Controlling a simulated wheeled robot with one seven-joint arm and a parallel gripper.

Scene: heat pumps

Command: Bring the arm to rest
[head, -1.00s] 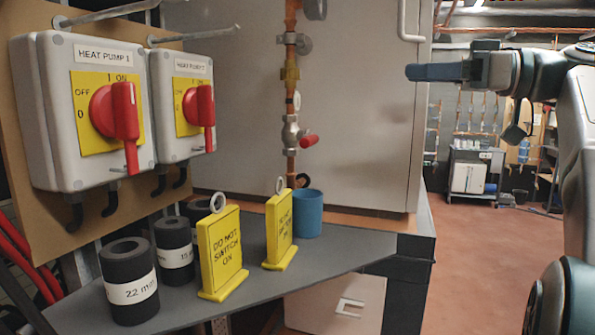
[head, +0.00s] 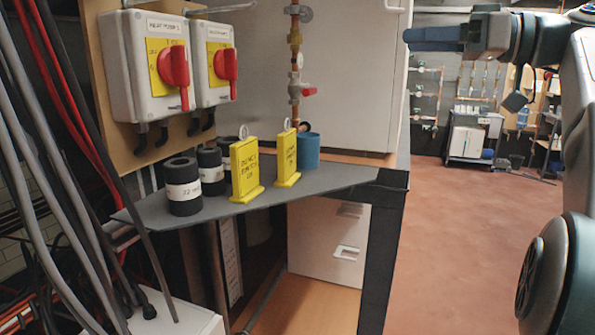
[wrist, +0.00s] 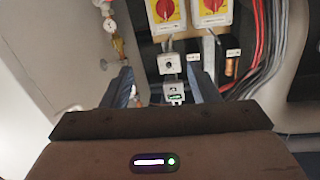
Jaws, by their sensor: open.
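My gripper (head: 434,39) is raised at the upper right of the head view, pointing left, with nothing seen in it. In the wrist view its two blue fingers (wrist: 157,86) stand apart with a gap between them. It is well clear of the shelf and of the switch boxes.
Two switch boxes with red handles, heat pump 1 (head: 147,70) and its neighbour (head: 214,62), hang at left. The grey shelf (head: 325,185) bears two yellow signs (head: 245,170), black rolls (head: 183,186) and a blue cup (head: 308,151). Open floor (head: 460,240) lies at right.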

